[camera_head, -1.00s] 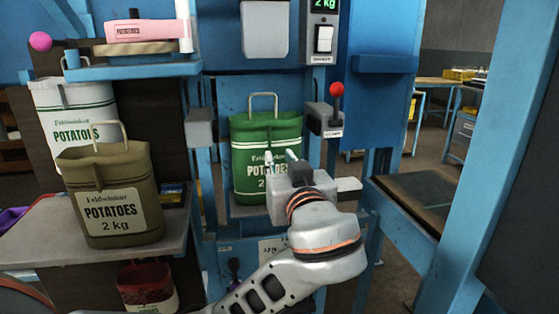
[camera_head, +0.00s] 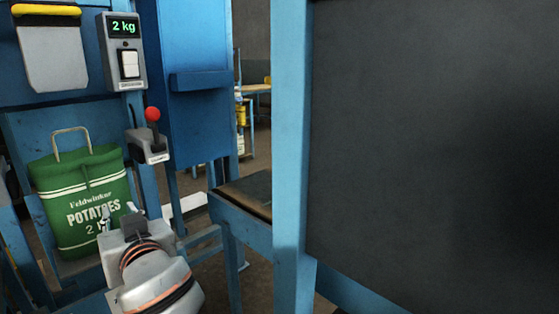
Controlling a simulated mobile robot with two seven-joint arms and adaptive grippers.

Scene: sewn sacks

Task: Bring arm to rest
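My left gripper (camera_head: 122,219) is at the lower left of the head view, in front of the green potato sack (camera_head: 80,190). Its fingers overlap the sack's lower right front in the picture. The fingertips look apart with nothing between them, though they are small here. I cannot tell whether they touch the sack. The green sack stands upright with its wire handle up, under the blue weighing frame. My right gripper is not in view.
A display reading 2 kg (camera_head: 124,30) and a red-knobbed lever (camera_head: 152,125) are above the gripper. A blue post (camera_head: 289,150) and a large dark panel (camera_head: 430,150) fill the right side. A conveyor (camera_head: 250,195) lies between.

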